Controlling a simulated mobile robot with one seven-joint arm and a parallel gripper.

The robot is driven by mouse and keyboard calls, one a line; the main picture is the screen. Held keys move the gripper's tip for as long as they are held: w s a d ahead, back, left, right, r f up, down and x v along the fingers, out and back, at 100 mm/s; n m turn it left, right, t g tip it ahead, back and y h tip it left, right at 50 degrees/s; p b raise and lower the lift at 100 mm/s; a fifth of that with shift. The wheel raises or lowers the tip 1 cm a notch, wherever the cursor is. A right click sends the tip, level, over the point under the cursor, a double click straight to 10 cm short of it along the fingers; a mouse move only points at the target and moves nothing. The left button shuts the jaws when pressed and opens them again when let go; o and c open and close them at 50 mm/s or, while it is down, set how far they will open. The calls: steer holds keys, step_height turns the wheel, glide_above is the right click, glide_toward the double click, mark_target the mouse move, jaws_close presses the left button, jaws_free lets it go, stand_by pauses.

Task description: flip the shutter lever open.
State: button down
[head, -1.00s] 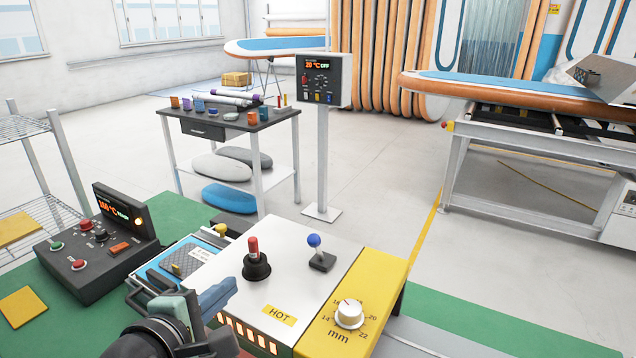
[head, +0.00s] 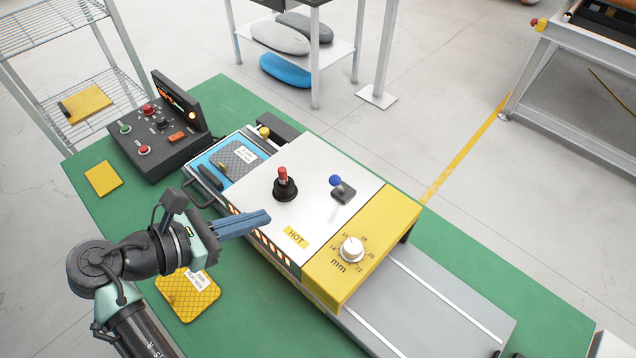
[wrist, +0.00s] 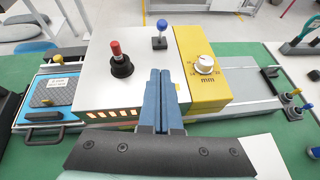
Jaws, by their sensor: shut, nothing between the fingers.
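A white machine top marked HOT (head: 240,172) carries two levers. One is a red-topped lever (head: 283,183) on a round black base, standing upright. The other is a blue-knobbed lever (head: 338,187) on a small dark base, behind and to the right. I cannot tell which is the shutter lever. In the wrist view the red lever (wrist: 117,60) is left of my fingers and the blue one (wrist: 160,36) is beyond the fingertips. My gripper (head: 268,216) is shut and empty, its blue fingers at the machine's near edge, apart from both levers.
A yellow panel with a white mm dial (head: 351,250) is on the right. A tray with a blue sheet (head: 218,155) is on the left, beside a black control box (head: 160,140). Several small levers (wrist: 290,97) stand at the far right. Glowing slots line the machine's near side.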

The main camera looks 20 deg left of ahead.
steer(key=p, duration=0.2)
glide_toward(339, 186)
steer(key=f, duration=0.3)
steer(key=shift+w+a, duration=0.1)
steer(key=shift+a, duration=0.15)
steer(key=shift+w+d+r, duration=0.25)
steer(key=shift+w, duration=0.3)
steer(key=shift+w+d+r, duration=0.2)
steer(key=shift+w+d, duration=0.1)
steer(key=shift+w, duration=0.2)
steer(key=shift+w+d+r+p, duration=0.1)
steer(key=shift+w+d+p, duration=0.25)
steer(key=shift+w, duration=0.25)
steer(key=shift+r, duration=0.1)
